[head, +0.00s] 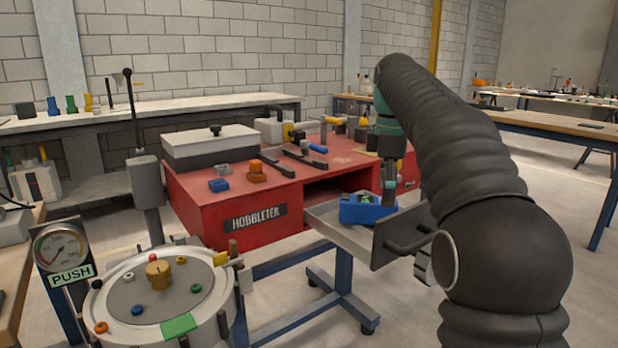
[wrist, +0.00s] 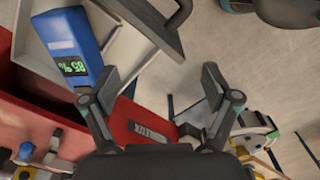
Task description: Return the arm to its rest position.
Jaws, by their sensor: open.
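My arm (head: 450,130) reaches from the lower right up and over, then bends down toward the red workbench. My gripper (head: 390,195) hangs pointing down over the open drawer, close to the blue device in the head view. In the wrist view my gripper (wrist: 160,80) shows its two fingers spread wide with nothing between them. The blue device (head: 366,210) lies in the drawer (head: 328,222); in the wrist view the device (wrist: 65,32) shows a green display and sits left of the fingers, apart from them. My arm hides part of the workbench's right side.
The red workbench (head: 200,210) carries a lidded grey box (head: 210,150), clamps and small parts. The drawer's dark front panel (head: 400,235) sticks out beneath my gripper. A round dial table (head: 160,300) and a pressure gauge (head: 62,252) stand front left.

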